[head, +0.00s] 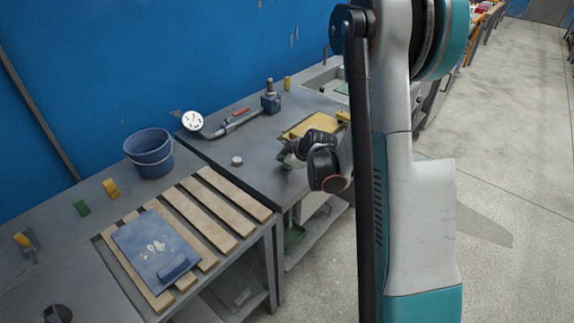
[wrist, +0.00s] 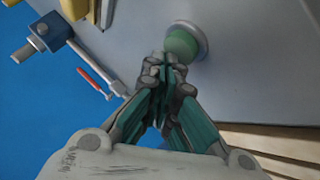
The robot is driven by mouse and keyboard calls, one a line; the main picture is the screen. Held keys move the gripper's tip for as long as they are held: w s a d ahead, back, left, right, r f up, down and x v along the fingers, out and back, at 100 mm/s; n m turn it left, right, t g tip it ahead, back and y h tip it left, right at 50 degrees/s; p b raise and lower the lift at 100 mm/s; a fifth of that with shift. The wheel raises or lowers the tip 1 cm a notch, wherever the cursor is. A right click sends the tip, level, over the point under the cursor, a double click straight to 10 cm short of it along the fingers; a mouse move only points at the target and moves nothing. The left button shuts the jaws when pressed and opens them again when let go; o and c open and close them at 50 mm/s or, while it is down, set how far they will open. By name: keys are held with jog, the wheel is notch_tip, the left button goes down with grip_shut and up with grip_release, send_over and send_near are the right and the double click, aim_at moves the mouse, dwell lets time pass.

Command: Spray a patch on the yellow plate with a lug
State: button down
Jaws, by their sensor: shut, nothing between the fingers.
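A yellow plate (head: 297,130) lies on the far grey bench in the head view, partly hidden behind my arm. A small yellow block shape (head: 343,116) shows at its right end; I cannot tell if it is the lug. My gripper (head: 285,157) is over the same bench, in front of the plate. In the wrist view my gripper (wrist: 161,75) is shut and empty, fingertips together. A round green-topped object with a pale rim (wrist: 184,42) is just beyond the fingertips; I cannot tell if they touch. Its green part shows small under my gripper in the head view (head: 287,168).
A blue plate (head: 140,243) lies on wooden slats (head: 215,208) on the near bench. A blue bucket (head: 150,155), a white gauge (head: 193,121) on a pipe, a blue valve body (head: 270,103) and a grey puck (head: 237,161) stand around. Open floor lies right.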

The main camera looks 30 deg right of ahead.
jog(key=shift+r, duration=0.15)
jog(key=shift+r+p, duration=1.7)
jog(key=shift+r, duration=1.2)
notch_tip(320, 180, up, 18)
jog(key=f+m+t+h+p, duration=0.1)
jog(key=m+h+p, duration=0.1)
jog(key=p, duration=0.2)
send_over(285, 167)
jog(key=s+a, duration=0.4)
jog(key=a, duration=0.2)
jog(key=s+a+r+m+t, duration=0.1)
jog(key=s+a+r, duration=0.1)
jog(key=r, duration=0.2)
jog(key=s+a+r+m, duration=0.1)
jog(key=s+a+r, duration=0.1)
jog(key=s+r, duration=0.15)
jog(key=s+a+f+m+g+y+b, duration=0.1)
jog(key=s+a+f, duration=0.3)
jog(key=s, duration=0.6)
jog(key=s+a+f+m+g+b, duration=0.3)
jog(key=s+a+f+m, duration=0.1)
jog(key=s, duration=0.7)
jog(key=shift+a+f+y, duration=0.15)
jog(key=shift+a+y, duration=0.1)
jog(key=shift+y, duration=0.15)
jog(key=shift+s, duration=0.1)
